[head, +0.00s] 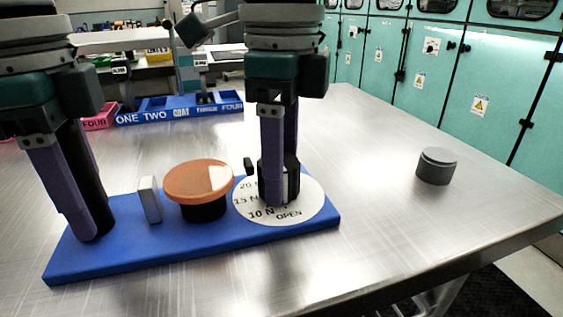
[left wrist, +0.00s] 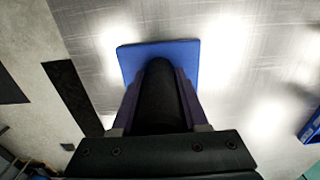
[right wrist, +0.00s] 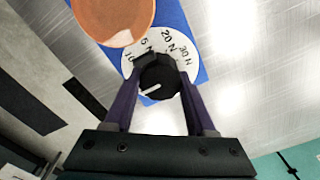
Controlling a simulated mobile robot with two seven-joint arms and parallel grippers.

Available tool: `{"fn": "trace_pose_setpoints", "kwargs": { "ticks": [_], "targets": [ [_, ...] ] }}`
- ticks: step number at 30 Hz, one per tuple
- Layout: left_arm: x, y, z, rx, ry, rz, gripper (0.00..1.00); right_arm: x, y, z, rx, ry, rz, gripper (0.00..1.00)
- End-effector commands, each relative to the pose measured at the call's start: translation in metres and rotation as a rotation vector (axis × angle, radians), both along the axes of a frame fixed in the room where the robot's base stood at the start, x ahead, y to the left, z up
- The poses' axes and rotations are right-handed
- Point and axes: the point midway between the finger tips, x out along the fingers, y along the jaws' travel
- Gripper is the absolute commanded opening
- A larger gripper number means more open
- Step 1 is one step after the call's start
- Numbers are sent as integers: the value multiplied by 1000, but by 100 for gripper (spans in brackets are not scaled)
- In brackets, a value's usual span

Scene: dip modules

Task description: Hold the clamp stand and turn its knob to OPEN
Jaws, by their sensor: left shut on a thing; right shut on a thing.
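The clamp stand has a blue base (head: 165,250) on the table. It carries an orange round pad (head: 195,180) on a black foot, a small grey upright plate (head: 149,200), and a white dial (head: 305,203) reading OPEN at its front. My left gripper (head: 86,232) is shut on a black upright post (left wrist: 159,95) at the base's left end. My right gripper (head: 278,198) is shut on the black knob (right wrist: 160,75) above the dial. A white line on the knob points lower left in the right wrist view; fingers and knob hide part of the dial.
A loose dark grey cylinder (head: 437,166) stands on the table (head: 400,240) to the right. A blue labelled tray (head: 180,110) and a pink bin (head: 100,116) lie at the back. The table between stand and cylinder is clear.

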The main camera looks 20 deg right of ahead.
Motion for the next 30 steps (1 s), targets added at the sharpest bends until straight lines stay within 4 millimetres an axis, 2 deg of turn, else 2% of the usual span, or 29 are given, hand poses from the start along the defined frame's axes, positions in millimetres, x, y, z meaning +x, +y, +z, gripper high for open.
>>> {"fn": "trace_pose_setpoints", "kwargs": {
  "ticks": [13, 14, 21, 30],
  "targets": [
    [0, 0, -1, 0, 0, -1, 0, 0, 0, 0, 0, 0, 12, 0],
    [0, 0, -1, 0, 0, -1, 0, 0, 0, 0, 1, -1, 12, 58],
    [0, 0, 0, 0, 0, -1, 0, 0, 0, 0, 0, 0, 10, 85],
    [0, 0, 0, 0, 0, -1, 0, 0, 0, 2, 1, -1, 9, 86]
  ]
}}
